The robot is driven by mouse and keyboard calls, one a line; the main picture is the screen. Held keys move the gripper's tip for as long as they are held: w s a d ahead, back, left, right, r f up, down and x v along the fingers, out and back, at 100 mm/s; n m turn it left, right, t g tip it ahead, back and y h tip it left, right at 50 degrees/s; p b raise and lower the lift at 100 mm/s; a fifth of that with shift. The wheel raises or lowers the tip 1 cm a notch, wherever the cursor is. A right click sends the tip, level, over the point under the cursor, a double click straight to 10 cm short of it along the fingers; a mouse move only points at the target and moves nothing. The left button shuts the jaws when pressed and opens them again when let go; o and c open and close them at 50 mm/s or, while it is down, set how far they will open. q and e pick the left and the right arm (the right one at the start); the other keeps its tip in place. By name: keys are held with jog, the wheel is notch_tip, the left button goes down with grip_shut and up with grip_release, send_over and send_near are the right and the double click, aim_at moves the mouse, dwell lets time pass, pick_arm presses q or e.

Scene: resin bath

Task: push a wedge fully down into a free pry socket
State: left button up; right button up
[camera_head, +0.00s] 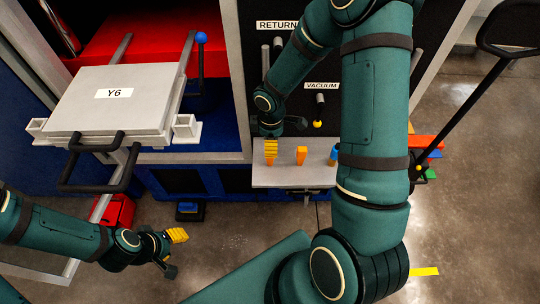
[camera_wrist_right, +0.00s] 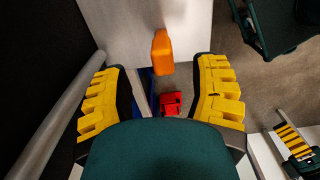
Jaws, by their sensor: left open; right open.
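An orange wedge (camera_head: 301,155) stands on the small grey shelf (camera_head: 288,178). In the right wrist view an orange wedge (camera_wrist_right: 161,52) stands between and just beyond my open right fingers (camera_wrist_right: 163,72), with no clear contact. In the head view my right gripper (camera_head: 271,147) is low over the shelf's left part, its yellow finger partly hiding what is behind it. The light grey lid marked Y6 (camera_head: 80,112) has a box-like socket at its left corner (camera_head: 36,126) and one at its right (camera_head: 186,127); no wedge shows in either. My left gripper (camera_head: 172,248) is open and empty, low in front.
A blue object (camera_head: 333,154) shows at the shelf's right, partly behind my right arm. A black handle (camera_head: 95,178) sticks out in front of the lid. A blue-knobbed lever (camera_head: 201,55) stands behind it. A red object (camera_head: 117,211) sits below. Open floor lies in front.

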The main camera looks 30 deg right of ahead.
notch_tip(320, 180, down, 4)
jog(key=shift+a+f+b, duration=0.15)
jog(key=shift+b, duration=0.4)
jog(key=shift+s, duration=0.1)
grip_shut()
